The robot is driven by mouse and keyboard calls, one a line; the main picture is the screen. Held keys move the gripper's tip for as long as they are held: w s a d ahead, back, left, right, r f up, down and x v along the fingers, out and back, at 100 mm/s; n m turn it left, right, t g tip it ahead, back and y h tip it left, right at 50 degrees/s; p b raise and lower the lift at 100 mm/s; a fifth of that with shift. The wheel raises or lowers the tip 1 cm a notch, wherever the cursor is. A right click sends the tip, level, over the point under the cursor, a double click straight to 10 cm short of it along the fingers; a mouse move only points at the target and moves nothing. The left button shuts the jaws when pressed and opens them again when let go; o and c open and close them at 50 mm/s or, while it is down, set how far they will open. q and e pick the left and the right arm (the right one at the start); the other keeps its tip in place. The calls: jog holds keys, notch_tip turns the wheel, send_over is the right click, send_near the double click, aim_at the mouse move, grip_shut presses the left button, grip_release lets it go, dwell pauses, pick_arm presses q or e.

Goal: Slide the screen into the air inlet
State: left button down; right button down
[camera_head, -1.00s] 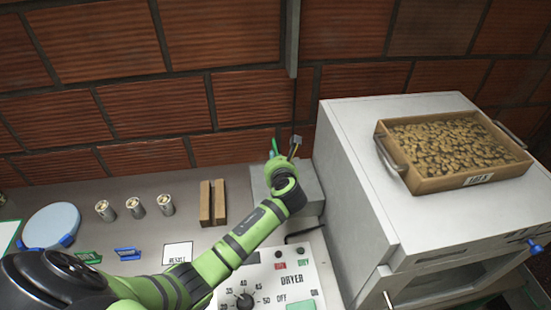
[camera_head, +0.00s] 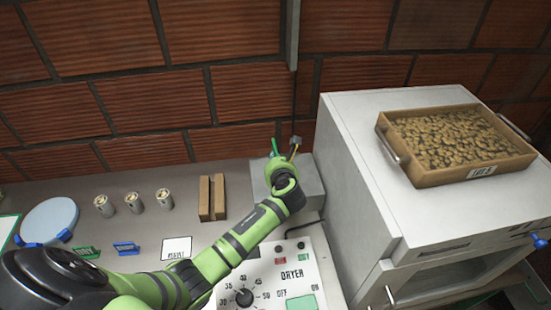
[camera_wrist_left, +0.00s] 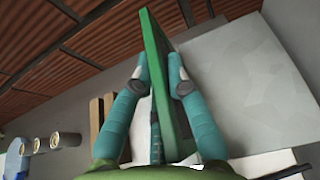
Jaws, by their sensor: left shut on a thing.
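My left gripper (camera_head: 274,160) is above the grey box at the back of the bench, mostly hidden behind my own wrist in the head view. In the left wrist view its teal fingers (camera_wrist_left: 158,86) are shut on the green-framed screen (camera_wrist_left: 154,55), which stands on edge and points away from the wrist. Only a thin green edge of something shows past the gripper in the head view. The grey box (camera_head: 312,180) is beside and under the gripper; it also shows in the left wrist view (camera_wrist_left: 262,95). I cannot make out the air inlet opening. My right gripper is not in view.
The white dryer cabinet (camera_head: 360,170) stands close on the right with a wooden tray of beans (camera_head: 432,180) on top. Two wooden blocks (camera_head: 204,198), several metal cups (camera_head: 133,202) and a blue-lidded round thing (camera_head: 48,220) are left. A brick wall (camera_head: 170,90) closes the back.

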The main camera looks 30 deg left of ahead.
pick_arm(q)
jog(key=shift+f+b, duration=1.4)
jog(key=shift+f, duration=0.9)
jog(key=c, duration=1.2)
grip_release()
jog(key=shift+o, duration=0.2)
jog(key=v, duration=1.2)
